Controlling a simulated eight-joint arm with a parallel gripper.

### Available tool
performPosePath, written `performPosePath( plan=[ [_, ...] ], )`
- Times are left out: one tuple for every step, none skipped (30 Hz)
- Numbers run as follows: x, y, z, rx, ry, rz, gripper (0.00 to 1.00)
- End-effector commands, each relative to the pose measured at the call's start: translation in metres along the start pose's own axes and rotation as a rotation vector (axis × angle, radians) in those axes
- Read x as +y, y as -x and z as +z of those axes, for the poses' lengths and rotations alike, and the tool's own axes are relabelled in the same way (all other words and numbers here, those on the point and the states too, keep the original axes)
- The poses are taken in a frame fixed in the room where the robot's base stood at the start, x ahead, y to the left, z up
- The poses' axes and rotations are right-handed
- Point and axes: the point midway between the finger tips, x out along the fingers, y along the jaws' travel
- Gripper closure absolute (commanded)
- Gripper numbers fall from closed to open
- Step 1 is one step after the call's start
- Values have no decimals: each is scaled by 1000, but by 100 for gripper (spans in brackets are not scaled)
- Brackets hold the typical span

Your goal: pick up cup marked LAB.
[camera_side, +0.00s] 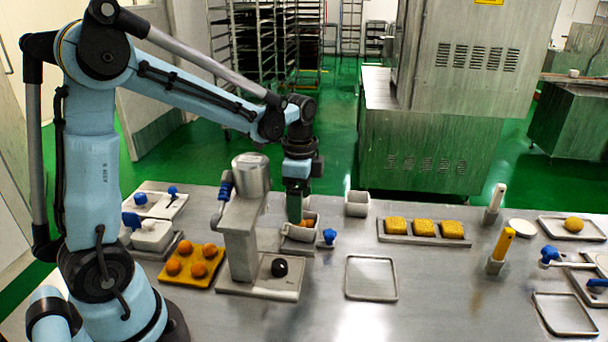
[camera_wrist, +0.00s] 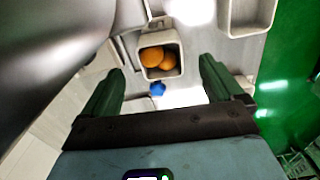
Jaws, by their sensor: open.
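A small pale square cup (camera_side: 304,234) stands just right of the metal machine (camera_side: 240,235). In the wrist view this cup (camera_wrist: 145,42) holds orange balls (camera_wrist: 158,57). A second pale square cup (camera_side: 357,204) stands to its right and farther back; it shows at the top of the wrist view (camera_wrist: 231,20) and looks empty. I cannot read a LAB mark on either cup. My gripper (camera_side: 294,212) points down at the ball-filled cup. In the wrist view my gripper (camera_wrist: 161,68) is open and empty, its green fingers spread wider than that cup. Whether they touch it is unclear.
A blue knob (camera_side: 329,236) sits beside the ball-filled cup. An orange tray (camera_side: 190,282) of balls lies left of the machine, and a black round thing (camera_side: 279,267) is on its base. A flat tray (camera_side: 371,279) lies in front. Yellow blocks (camera_side: 424,228) sit at right.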

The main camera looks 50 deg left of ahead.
Motion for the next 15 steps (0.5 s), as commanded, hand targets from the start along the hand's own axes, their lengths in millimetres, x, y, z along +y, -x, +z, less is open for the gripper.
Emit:
performPosePath(
  plan=[
    [0,-3,0,0,0,0,6],
    [0,-4,0,0,0,0,6],
    [0,-5,0,0,0,0,6],
    [0,-6,0,0,0,0,6],
    [0,-8,0,0,0,0,6],
    [0,-11,0,0,0,0,6],
    [0,-13,1,0,0,0,6],
    [0,-17,1,0,0,0,6],
    [0,-22,1,0,1,0,6],
    [0,-26,2,0,1,0,6],
    [0,-30,2,0,1,0,6],
    [0,-35,2,0,1,0,6],
    [0,-39,2,0,1,0,6],
    [-1,-43,2,0,0,0,6],
    [-1,-47,2,0,0,0,6]
  ],
)
